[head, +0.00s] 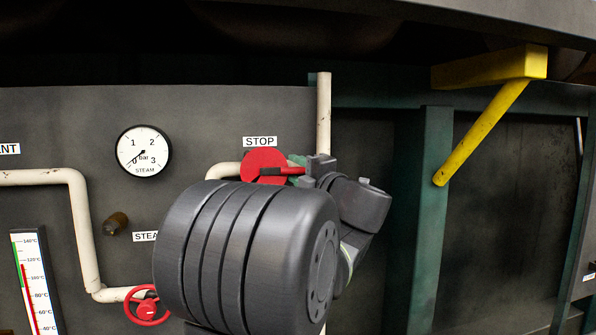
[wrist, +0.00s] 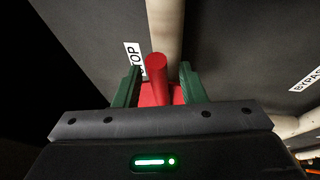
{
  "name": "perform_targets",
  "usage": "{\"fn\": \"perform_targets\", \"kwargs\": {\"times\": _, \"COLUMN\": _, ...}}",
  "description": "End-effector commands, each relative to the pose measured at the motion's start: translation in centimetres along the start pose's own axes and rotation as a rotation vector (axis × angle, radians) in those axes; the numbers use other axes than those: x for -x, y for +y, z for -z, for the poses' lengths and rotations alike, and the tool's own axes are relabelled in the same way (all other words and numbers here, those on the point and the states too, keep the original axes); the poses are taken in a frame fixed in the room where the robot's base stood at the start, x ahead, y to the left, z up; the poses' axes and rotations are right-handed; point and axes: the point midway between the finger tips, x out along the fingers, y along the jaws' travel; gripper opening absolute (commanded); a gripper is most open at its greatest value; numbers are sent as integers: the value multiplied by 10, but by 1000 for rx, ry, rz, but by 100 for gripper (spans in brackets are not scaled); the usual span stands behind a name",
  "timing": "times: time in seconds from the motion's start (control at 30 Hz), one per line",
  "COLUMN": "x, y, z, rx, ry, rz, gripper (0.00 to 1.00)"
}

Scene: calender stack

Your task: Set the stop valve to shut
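The stop valve (head: 262,161) is a red disc under the STOP label on the dark panel. Its red lever (head: 285,171) points right, towards my gripper (head: 299,162), in the head view. In the wrist view the rounded end of the red lever (wrist: 156,70) lies between the two green fingers of my gripper (wrist: 160,75). The fingers are apart, with a visible gap on the right side of the lever and a narrower one on the left. The red valve body shows behind the lever. My wrist hides the lower right of the valve in the head view.
A cream pipe (head: 323,115) rises behind my gripper. A steam gauge (head: 143,151) reads near zero at left. A red handwheel (head: 147,306) sits at lower left. A green post (head: 433,200) and yellow bracket (head: 485,130) stand at right. A BYPASS label (wrist: 305,80) shows in the wrist view.

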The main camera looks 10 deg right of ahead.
Motion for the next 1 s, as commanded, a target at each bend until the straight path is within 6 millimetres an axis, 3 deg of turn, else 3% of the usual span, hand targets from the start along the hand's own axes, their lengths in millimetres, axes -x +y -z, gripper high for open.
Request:
{"fn": "perform_targets", "kwargs": {"times": 0.07, "x": 0, "y": 0, "z": 0, "rx": 0, "ry": 0, "rz": 0, "gripper": 33}}
{"fn": "perform_targets", "kwargs": {"times": 0.23, "x": 0, "y": 0, "z": 0, "rx": 0, "ry": 0, "rz": 0, "gripper": 0}}
{"fn": "perform_targets", "kwargs": {"times": 0.67, "x": 1, "y": -5, "z": 1, "rx": -36, "ry": -7, "rz": -15, "gripper": 0}}
{"fn": "perform_targets", "kwargs": {"times": 1.0, "x": 3, "y": -24, "z": 6, "rx": -238, "ry": -48, "rz": -99, "gripper": 0}}
